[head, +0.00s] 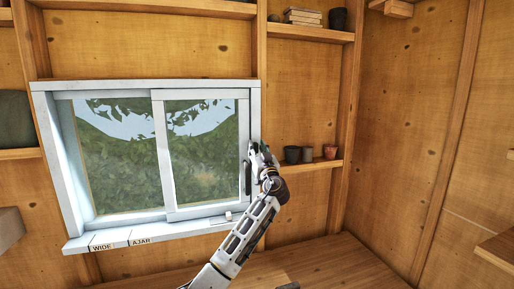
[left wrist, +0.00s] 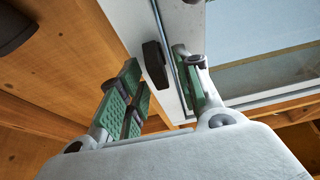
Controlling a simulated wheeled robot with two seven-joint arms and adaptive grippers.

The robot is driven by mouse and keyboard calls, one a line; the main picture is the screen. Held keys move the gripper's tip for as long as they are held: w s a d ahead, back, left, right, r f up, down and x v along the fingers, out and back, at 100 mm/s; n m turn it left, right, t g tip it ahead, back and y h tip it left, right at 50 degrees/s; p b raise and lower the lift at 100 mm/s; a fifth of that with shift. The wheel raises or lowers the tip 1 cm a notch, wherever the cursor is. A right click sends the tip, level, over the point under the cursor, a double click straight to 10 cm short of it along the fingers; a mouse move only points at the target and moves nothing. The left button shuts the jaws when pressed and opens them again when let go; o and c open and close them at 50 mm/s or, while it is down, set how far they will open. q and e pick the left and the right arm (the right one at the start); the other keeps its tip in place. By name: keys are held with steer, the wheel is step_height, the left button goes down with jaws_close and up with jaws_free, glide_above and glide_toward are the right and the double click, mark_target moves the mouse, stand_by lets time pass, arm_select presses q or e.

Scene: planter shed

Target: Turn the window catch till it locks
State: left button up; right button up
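The sliding window (head: 155,155) has a white frame, and its right pane stands close to the right side of the frame. A dark upright handle (head: 247,179) shows on the right edge of the window. My left gripper (head: 258,150) is at that right edge, just above and right of the handle, and hides part of the frame. In the left wrist view a black block, which looks like the catch (left wrist: 155,66), sits on the white frame between the open green-padded fingers of my left gripper (left wrist: 156,58). I cannot tell whether they touch it. My right gripper is not in view.
The white sill (head: 190,230) carries WIDE and AJAR labels and a small pale piece (head: 228,215). A shelf (head: 315,165) with several small pots is close right of my left gripper. A higher shelf (head: 310,33) holds books and a dark pot. A wooden bench (head: 330,262) lies below.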

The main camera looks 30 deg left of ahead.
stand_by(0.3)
arm_select(q)
steer(key=c, duration=0.7)
steer(key=shift+a, duration=0.1)
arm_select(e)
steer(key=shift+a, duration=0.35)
